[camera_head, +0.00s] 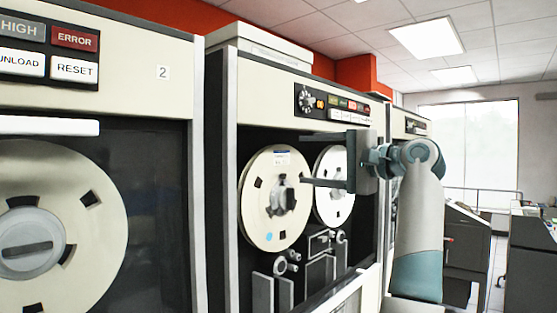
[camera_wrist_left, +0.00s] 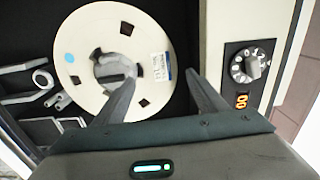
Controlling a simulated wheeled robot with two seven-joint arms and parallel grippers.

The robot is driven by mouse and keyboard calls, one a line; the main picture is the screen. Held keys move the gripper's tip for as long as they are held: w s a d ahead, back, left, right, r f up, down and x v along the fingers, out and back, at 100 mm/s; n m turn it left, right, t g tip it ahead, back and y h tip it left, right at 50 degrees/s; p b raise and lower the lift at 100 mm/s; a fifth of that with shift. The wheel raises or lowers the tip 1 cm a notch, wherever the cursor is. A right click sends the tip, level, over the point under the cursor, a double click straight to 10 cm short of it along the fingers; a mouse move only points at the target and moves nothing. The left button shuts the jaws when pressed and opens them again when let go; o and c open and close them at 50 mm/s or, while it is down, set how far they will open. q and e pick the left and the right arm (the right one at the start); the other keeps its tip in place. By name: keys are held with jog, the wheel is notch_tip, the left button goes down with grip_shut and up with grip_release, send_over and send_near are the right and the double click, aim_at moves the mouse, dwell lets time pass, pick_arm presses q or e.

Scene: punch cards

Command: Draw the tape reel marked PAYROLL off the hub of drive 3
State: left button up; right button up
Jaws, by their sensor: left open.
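A cream tape reel (camera_head: 259,185) is on the left hub of the middle cabinet, right of the cabinet marked 2. Its hub (camera_head: 290,199) has a dark grip bar. The reel also shows in the left wrist view (camera_wrist_left: 85,32), with a blue dot and a white label (camera_wrist_left: 158,66) with a blue edge; I cannot read its print. My left gripper (camera_head: 303,160) is open and empty in front of the cabinet, right of the hub. In the left wrist view (camera_wrist_left: 163,77) one fingertip overlaps the hub's edge and the other lies beyond the reel's rim. My right gripper is not in view.
A second reel (camera_head: 336,197) sits right beside the first. Guide rollers (camera_head: 320,244) and light metal parts are below. A control panel with a knob (camera_wrist_left: 245,68) is above the reels. Cabinet 2 holds a large reel (camera_head: 93,233). The aisle at the right has consoles (camera_head: 468,250).

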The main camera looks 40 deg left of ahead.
aim_at(282, 158)
pick_arm(q)
jog(key=shift+a, duration=0.2)
jog(key=shift+w+a, duration=0.2)
jog(key=shift+a, duration=2.05)
jog(key=shift+w+a, duration=0.15)
jog(key=shift+a, duration=2.1)
jog(key=shift+r, duration=0.1)
jog(key=c, duration=1.3)
